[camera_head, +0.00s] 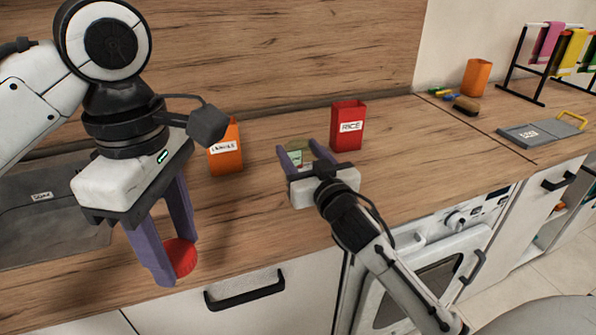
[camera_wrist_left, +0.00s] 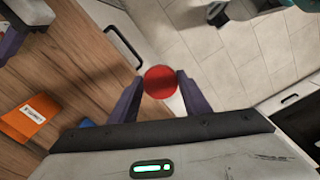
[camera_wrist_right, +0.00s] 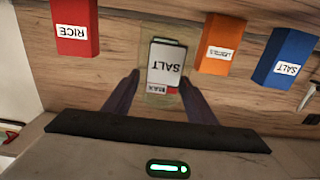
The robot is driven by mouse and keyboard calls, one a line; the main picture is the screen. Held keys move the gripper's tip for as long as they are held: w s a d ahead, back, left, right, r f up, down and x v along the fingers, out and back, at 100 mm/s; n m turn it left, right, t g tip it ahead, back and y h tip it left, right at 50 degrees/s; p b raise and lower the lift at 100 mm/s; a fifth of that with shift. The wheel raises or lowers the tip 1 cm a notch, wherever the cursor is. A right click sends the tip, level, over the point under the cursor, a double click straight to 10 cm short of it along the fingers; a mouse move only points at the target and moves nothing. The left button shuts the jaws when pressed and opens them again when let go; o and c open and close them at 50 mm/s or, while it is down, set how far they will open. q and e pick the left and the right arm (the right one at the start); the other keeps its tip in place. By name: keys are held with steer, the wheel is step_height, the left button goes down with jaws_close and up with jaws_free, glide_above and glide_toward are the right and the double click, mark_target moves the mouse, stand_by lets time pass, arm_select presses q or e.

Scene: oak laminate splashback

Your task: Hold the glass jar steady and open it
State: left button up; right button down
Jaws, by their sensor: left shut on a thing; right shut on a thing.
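The glass jar (camera_head: 300,155) is a clear, greenish container at the counter, between the fingers of my right gripper (camera_head: 299,149). The right wrist view shows the jar (camera_wrist_right: 149,92) gripped, with a panel reading SALT on it or seen through it. The round red lid (camera_head: 182,257) is apart from the jar, at the counter's front edge. My left gripper (camera_head: 172,260) is shut on the lid, pointing down. The left wrist view shows the lid (camera_wrist_left: 160,81) between the fingertips, with floor behind it. Part of the jar is hidden by the right gripper.
A red RICE box (camera_head: 348,127) stands right of the jar and an orange box (camera_head: 226,152) left of it. A blue SALT box (camera_wrist_right: 284,58) stands beyond the orange one. A grey panel (camera_head: 50,210) lies far left. A towel rack (camera_head: 550,60) stands far right. The counter between grippers is clear.

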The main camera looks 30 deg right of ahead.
mark_target(299, 168)
steer(key=shift+f+b, duration=0.3)
steer(key=shift+f, duration=1.7)
steer(key=shift+f, duration=0.1)
steer(key=c, duration=1.2)
jaws_free()
steer(key=shift+f, duration=0.15)
steer(key=o, duration=0.4)
steer(key=shift+o, duration=0.2)
